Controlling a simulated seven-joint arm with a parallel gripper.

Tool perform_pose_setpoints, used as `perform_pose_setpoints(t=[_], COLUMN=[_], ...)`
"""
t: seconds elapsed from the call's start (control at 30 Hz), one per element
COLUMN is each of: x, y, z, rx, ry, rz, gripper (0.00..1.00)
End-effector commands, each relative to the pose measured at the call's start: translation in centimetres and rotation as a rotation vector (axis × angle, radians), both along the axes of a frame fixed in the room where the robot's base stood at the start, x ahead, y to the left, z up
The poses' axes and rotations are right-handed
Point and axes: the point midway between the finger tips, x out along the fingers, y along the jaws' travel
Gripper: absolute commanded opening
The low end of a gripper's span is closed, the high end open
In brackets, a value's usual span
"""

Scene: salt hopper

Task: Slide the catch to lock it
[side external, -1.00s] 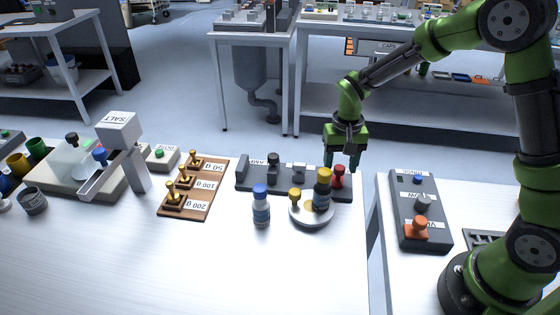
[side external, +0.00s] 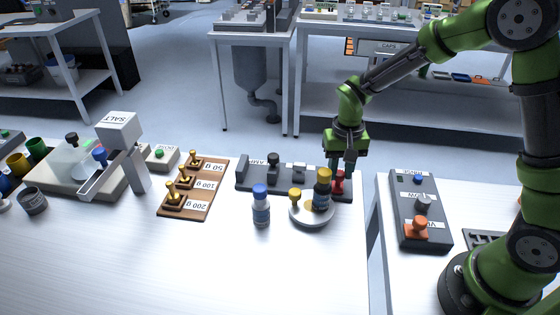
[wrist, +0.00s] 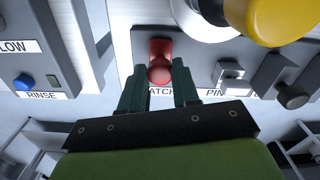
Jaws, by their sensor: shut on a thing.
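The catch is a red knob (side external: 338,183) at the right end of a dark grey panel (side external: 318,186). In the wrist view the red catch (wrist: 160,68) sits in a slot above a label partly reading "ATCH". My gripper (side external: 340,172) is over the right end of the panel, its fingers pointing down. In the wrist view my gripper (wrist: 160,90) has its dark green fingers on either side of the red knob, closed on it. The fingers hide part of the label.
A control box (side external: 420,212) stands to the right, across a gap between tables.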

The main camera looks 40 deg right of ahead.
Motion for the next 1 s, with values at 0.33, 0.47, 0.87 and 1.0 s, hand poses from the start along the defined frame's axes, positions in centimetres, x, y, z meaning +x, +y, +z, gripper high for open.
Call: perform_pose_setpoints(t=[0.33,0.47,0.87,1.0], x=[-0.3,-0.2,-0.1,-0.1], y=[0.3,0.3,0.3,0.3], z=[0.0,0.0,3.5,7.0], rx=[0.006,0.004,0.005,0.004], ry=[0.009,0.009,0.000,0.000], rz=[-0.001,-0.001,-0.001,0.000], gripper=[0.57,0.57,0.57,0.57])
